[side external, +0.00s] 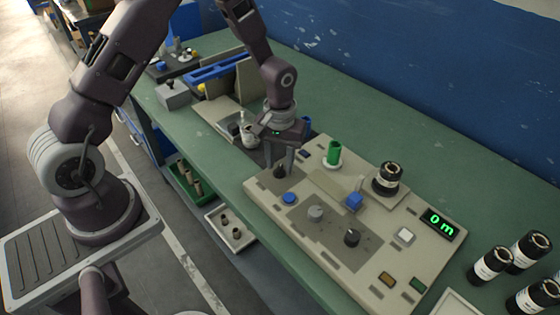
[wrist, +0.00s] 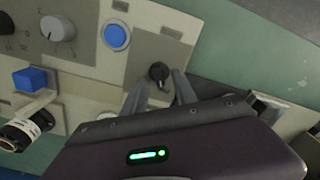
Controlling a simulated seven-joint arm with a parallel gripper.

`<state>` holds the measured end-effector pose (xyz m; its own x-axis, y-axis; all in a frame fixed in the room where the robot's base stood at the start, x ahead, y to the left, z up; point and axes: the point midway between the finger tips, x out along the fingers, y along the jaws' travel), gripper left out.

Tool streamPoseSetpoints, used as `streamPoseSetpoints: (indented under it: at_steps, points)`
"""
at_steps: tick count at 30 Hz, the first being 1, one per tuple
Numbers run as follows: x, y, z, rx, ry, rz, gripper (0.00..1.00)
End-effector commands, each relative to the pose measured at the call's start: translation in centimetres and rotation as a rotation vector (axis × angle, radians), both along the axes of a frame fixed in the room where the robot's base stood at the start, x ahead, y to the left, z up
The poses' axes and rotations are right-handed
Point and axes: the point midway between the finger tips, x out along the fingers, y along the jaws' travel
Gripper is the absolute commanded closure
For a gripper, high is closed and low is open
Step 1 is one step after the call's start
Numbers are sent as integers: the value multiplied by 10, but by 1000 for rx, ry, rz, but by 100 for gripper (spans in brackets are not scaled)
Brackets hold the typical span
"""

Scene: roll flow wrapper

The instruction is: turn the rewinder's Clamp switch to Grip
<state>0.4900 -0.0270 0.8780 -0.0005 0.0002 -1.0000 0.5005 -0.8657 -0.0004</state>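The rewinder panel (side external: 262,187) is a beige box on the green bench, with several controls on top. A small black switch knob (side external: 280,171) sits on a grey patch at its left end; it also shows in the wrist view (wrist: 158,71). The label beside it is too small to read, so I cannot confirm that it is the Clamp switch. My gripper (side external: 279,165) points down over this knob. In the wrist view its two fingers (wrist: 160,82) are apart, one on each side of the knob. I cannot tell whether they touch it.
A blue button (side external: 289,198), a grey knob (side external: 316,213) and another black knob (side external: 352,238) are nearby on the panel. A green cylinder (side external: 334,151), a blue block (side external: 354,201) and a black roll (side external: 387,178) stand behind. A display (side external: 440,223) reads 0 m.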

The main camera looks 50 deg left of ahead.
Motion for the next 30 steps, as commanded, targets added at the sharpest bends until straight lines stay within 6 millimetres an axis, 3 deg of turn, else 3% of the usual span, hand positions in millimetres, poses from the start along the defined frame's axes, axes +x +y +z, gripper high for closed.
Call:
streamPoseSetpoints:
  at_steps: [8, 13, 23, 30]
  points:
    - [0, 0, -3, 0, -1, 0, 68]
    - [0, 0, -3, 1, -1, 0, 100]
    - [0, 0, -2, 0, 0, -14, 100]
    - [0, -1, -2, 0, 0, -117, 100]
